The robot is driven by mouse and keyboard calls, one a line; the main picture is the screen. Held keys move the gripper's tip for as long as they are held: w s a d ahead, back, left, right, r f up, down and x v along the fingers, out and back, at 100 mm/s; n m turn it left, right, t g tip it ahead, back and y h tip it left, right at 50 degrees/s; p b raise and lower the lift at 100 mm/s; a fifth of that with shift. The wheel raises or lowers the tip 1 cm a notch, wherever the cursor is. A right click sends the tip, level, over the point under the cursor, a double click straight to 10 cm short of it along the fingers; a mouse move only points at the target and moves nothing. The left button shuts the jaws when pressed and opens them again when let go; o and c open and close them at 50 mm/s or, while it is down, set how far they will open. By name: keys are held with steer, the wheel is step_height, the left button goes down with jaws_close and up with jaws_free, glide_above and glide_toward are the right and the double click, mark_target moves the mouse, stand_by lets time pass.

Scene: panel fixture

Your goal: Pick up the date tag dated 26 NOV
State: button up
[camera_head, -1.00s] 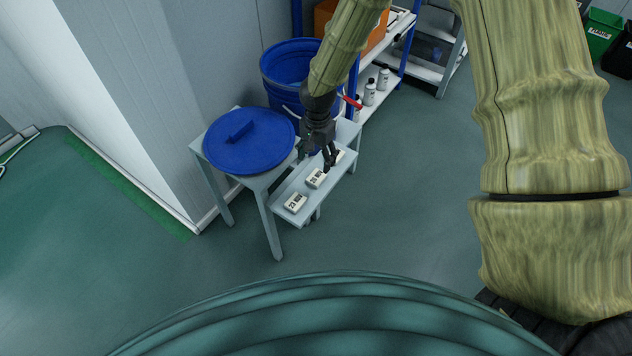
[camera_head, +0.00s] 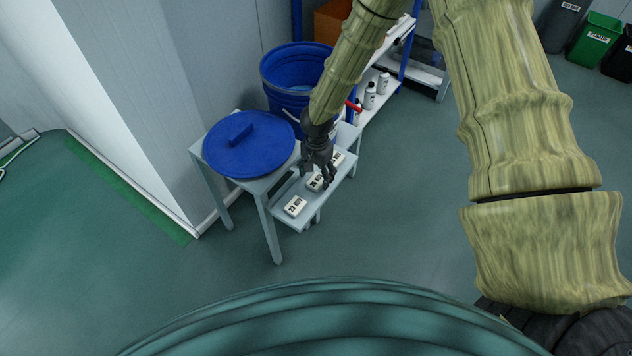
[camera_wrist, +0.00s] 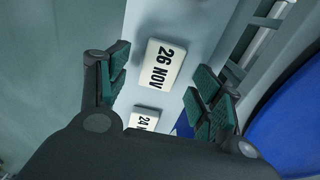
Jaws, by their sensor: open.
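The date tag dated 26 NOV (camera_wrist: 160,65) is a pale block with dark print, lying on a narrow grey shelf (camera_wrist: 185,20). In the wrist view it lies between the lines of my two fingers, a little beyond the pads. My gripper (camera_wrist: 160,95) is open and empty, with dark green pads on either side of the tag. I cannot tell its exact height above the shelf.
A tag starting with 24 (camera_wrist: 143,120) is cut off low in the wrist view. A blue lid (camera_head: 250,150) and blue bucket (camera_head: 288,75) stand close by.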

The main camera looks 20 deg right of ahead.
steer(key=shift+f, duration=1.1)
steer(key=c, duration=0.9)
steer(key=shift+o, duration=0.2)
steer(key=shift+r, duration=0.2)
